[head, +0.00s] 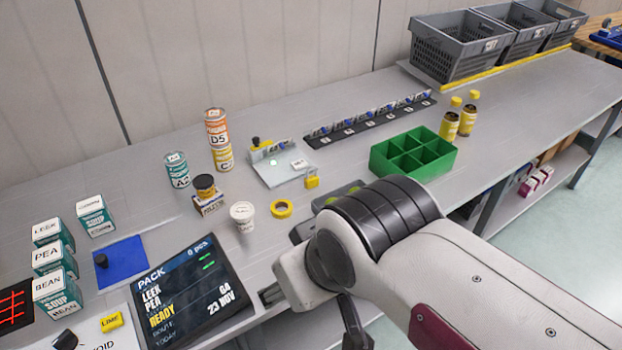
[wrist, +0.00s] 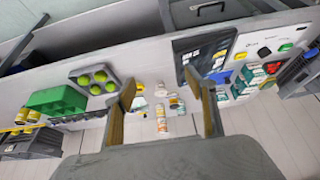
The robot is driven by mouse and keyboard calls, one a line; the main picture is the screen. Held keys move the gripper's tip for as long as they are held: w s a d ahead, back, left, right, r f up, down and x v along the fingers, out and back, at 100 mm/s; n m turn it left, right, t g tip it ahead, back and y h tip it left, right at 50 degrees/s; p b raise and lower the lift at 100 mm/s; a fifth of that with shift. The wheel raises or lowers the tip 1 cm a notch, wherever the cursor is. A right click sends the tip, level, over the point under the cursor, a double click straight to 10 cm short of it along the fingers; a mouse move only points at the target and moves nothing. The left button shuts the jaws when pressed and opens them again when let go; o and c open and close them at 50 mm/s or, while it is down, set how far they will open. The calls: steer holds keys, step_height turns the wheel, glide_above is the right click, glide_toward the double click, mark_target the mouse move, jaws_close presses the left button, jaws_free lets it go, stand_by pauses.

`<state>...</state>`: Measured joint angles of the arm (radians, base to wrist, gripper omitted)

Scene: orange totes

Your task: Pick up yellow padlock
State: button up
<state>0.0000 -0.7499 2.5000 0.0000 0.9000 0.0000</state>
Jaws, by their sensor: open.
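The yellow padlock (head: 312,182) is a small yellow block on the grey bench in the head view. It stands at the right front corner of a pale fixture plate (head: 283,172), left of the green divided box. In the wrist view it is too small to tell from the other yellow items. My gripper (wrist: 165,97) is open, its two fingers wide apart with nothing between them. It hangs above the bench, apart from the padlock. In the head view I cannot make out its fingertips clearly; my arm covers the front of the bench.
A yellow tape roll (head: 282,209) and a white tub (head: 242,215) lie near the padlock. The green divided box (head: 412,160) stands to its right. A tray with green balls (wrist: 95,78) is partly behind my arm in the head view. Stacked cans (head: 218,140) stand left.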

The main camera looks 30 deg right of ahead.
steer(key=shift+c, duration=0.8)
steer(key=w+d+f+n+t+h, duration=0.1)
steer(key=w+d+n+t+h, duration=0.1)
steer(key=w+d+n, duration=0.85)
steer(key=w+d+f+n+t+h, duration=0.1)
steer(key=w+d+n+t+h, duration=0.1)
steer(key=w+d+n, duration=0.8)
steer(key=w+d+f+n+t+y, duration=0.1)
steer(key=w+d+f+n, duration=0.1)
steer(key=w+f+n, duration=0.1)
steer(key=w+d+f+n+t+y, duration=0.1)
steer(key=w+d+f+n, duration=0.1)
steer(key=f+n, duration=0.4)
steer(key=w+d+f+n+t+y, duration=0.1)
steer(key=w+d+f+n+y, duration=0.1)
steer(key=w+f+n, duration=0.2)
steer(key=shift+w+d+f+n, duration=0.25)
steer(key=shift+w+f+n, duration=0.15)
steer(key=shift+n, duration=0.05)
steer(key=shift+s+f+n+t+y, duration=0.15)
steer(key=shift+f+n+t+y, duration=0.15)
steer(key=shift+f+n, duration=0.3)
steer(key=shift+s+f+n+t+y, duration=0.2)
steer(key=shift+f+n+y, duration=0.2)
steer(key=shift+n, duration=0.4)
